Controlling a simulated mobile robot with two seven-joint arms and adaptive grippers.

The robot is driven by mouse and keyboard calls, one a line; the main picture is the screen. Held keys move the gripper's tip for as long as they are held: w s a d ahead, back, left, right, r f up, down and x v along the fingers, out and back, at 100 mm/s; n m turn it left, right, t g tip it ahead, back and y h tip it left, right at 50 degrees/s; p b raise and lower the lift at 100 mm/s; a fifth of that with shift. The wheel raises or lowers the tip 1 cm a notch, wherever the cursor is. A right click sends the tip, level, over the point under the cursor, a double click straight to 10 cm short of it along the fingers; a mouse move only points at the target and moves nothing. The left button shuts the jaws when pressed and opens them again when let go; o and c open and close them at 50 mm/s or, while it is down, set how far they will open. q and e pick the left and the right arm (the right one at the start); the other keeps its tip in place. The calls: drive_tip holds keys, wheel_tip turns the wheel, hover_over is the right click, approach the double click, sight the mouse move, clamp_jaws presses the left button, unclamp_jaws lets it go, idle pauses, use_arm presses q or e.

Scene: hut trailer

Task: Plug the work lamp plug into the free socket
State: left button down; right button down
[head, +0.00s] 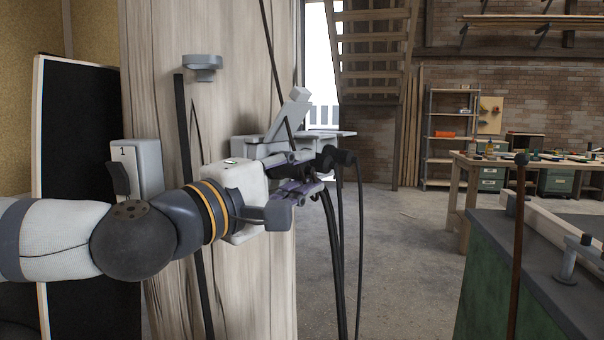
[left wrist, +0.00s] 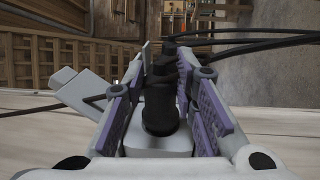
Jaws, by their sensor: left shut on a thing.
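My left gripper (head: 312,180) reaches in from the left, in front of the wooden post, with its fingers pointing right. It is shut on a black plug (head: 328,158), whose black cable hangs down on the right. In the left wrist view the plug (left wrist: 160,103) sits between the purple finger pads. A grey socket box (head: 250,148) with a raised lid (head: 290,116) is behind the gripper at the post. The lid also shows in the left wrist view (left wrist: 85,92). The socket openings are hidden, and I cannot tell whether the plug touches one. My right gripper is not in view.
A grey switch box (head: 149,168) marked 1 is on the wooden post (head: 220,290), left of my gripper. Black cables hang near my gripper. A green bench (head: 490,270) stands at right. The floor between post and bench is open.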

use_arm(q)
drive_tip(key=shift+w+a+r, duration=0.1)
drive_tip(key=shift+w+a, duration=0.25)
drive_tip(key=shift+a, duration=0.15)
drive_tip(key=c, duration=1.2)
unclamp_jaws()
drive_tip(key=shift+a, duration=0.1)
drive_tip(key=shift+s, duration=0.1)
